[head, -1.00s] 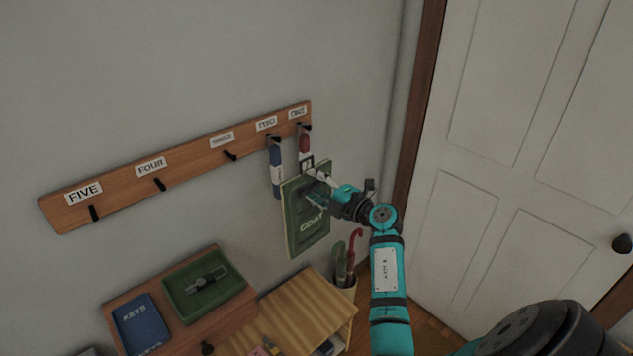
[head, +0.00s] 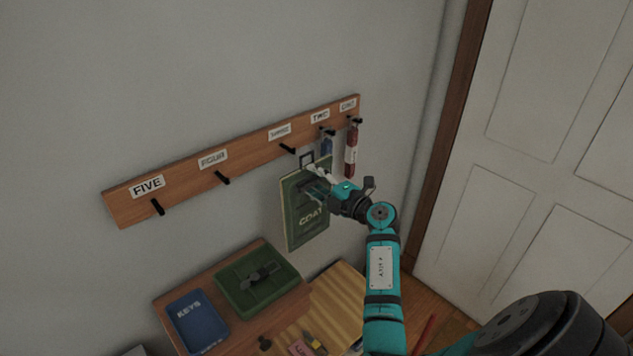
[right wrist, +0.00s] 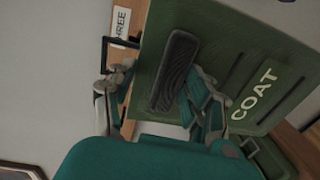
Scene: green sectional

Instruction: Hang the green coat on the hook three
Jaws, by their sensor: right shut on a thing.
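The green coat (head: 305,220) is a flat green panel marked COAT, with a dark square loop (head: 306,160) at its top. My right gripper (head: 318,180) is shut on the coat at its upper part and holds it upright in front of the wall. Hook three (head: 288,149) is a black peg under its label (head: 280,132). The loop appears just right of and slightly below this hook, and looks apart from it. In the right wrist view the coat (right wrist: 225,65) fills the right side, with the loop (right wrist: 118,50) near the THREE label. My left gripper is out of view.
The wooden rack (head: 185,178) has hooks five (head: 157,207) and four (head: 222,178) empty. A blue item (head: 326,146) hangs on hook two, partly hidden by the coat. A red item (head: 351,155) hangs on hook one. A cabinet with a blue keys tray (head: 197,318) and green tray (head: 240,299) stands below.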

